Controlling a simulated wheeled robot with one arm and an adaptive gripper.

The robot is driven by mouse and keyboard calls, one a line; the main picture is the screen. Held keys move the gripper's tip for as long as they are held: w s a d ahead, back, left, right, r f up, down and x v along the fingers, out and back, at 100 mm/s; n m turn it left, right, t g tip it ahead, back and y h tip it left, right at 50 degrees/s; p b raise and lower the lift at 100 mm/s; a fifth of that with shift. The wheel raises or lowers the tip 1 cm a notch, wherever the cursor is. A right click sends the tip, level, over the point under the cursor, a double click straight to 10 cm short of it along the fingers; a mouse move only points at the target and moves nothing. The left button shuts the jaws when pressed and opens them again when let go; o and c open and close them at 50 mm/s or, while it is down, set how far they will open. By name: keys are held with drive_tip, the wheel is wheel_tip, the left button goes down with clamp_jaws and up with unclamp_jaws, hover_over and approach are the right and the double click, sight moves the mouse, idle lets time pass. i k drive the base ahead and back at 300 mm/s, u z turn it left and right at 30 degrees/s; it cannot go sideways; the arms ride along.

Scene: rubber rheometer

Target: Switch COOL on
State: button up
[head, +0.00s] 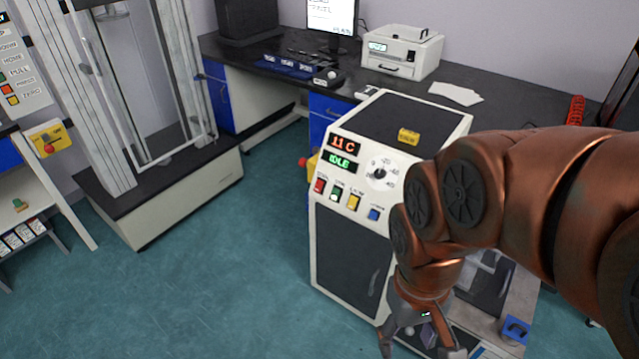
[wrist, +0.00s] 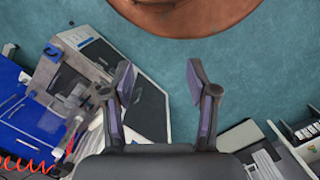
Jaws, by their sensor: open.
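A white and dark cabinet machine (head: 352,255) stands in the middle of the head view. Its sloped panel has a red display (head: 343,144) reading about "11 C" and a green display (head: 340,161) reading "IDLE". Below are a red switch (head: 319,186), a green and white switch (head: 335,193), a yellow switch (head: 354,201) and a blue one (head: 374,214). Their small labels are blurred; I cannot tell surely which is COOL. A round dial (head: 380,173) sits above them. My gripper (head: 420,346) is open and empty, low and right of the panel, apart from the switches; its fingers also show in the wrist view (wrist: 158,78).
A yellow tag (head: 409,136) lies on the machine's top. A red knob on yellow (head: 303,162) sits at its left side. A tall framed machine (head: 150,190) stands at left. A dark bench (head: 520,110) with a white printer-like device (head: 402,52) runs behind. The floor in front is clear.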

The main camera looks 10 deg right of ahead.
sight(318, 186)
drive_tip(key=u, duration=0.55)
drive_tip(key=k, duration=0.65)
drive_tip(key=u, duration=0.8)
drive_tip(key=i, duration=1.25)
drive_tip(key=z, duration=0.5)
